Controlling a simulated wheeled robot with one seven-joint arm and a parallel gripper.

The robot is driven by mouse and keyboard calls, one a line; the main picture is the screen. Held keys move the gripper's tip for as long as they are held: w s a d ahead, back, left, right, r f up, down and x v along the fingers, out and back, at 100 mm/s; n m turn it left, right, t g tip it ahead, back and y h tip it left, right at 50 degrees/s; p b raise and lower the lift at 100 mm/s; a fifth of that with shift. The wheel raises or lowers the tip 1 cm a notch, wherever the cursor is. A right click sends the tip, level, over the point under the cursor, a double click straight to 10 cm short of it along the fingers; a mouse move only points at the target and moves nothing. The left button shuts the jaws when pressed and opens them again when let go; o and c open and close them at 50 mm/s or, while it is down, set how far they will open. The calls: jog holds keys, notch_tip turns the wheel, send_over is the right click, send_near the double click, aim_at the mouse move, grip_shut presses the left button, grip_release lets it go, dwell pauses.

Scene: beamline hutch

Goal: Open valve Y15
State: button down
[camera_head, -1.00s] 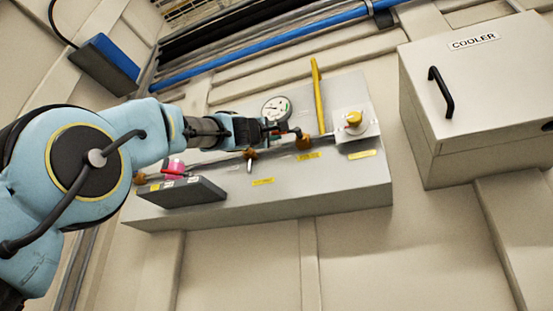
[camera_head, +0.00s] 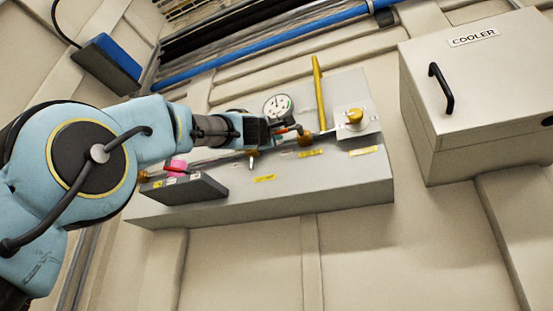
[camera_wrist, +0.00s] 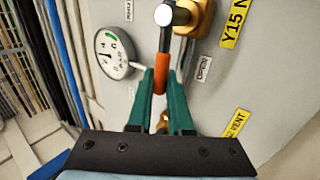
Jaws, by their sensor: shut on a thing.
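In the wrist view, a lever with an orange grip (camera_wrist: 162,75) and a grey metal arm runs up to a brass valve body (camera_wrist: 195,17). A yellow label reading "Y15 N…" (camera_wrist: 235,24), cut off by the frame edge, sits beside the valve. My gripper (camera_wrist: 161,82) has its green fingers on both sides of the orange grip and is shut on it. In the head view, my gripper (camera_head: 283,131) is at the panel, just left of the brass valve (camera_head: 305,139); its fingertips are small there.
A round gauge (camera_head: 277,106) is close to my gripper; it also shows in the wrist view (camera_wrist: 114,53). A yellow pipe (camera_head: 319,90) rises behind the valve. A brass knob (camera_head: 354,116) is to the right, a pink valve handle (camera_head: 176,166) to the left. A cooler box (camera_head: 475,90) stands at right.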

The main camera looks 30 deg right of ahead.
jog(key=c, duration=0.8)
grip_release()
jog(key=shift+c, duration=0.2)
jog(key=shift+f, duration=0.1)
jog(key=shift+s+a+f+b, duration=0.15)
jog(key=shift+a+f+b, duration=0.1)
jog(key=shift+b, duration=0.15)
jog(key=b+v, duration=0.6)
jog(key=v, duration=0.4)
jog(key=shift+b, duration=0.4)
jog(key=shift+r, duration=0.1)
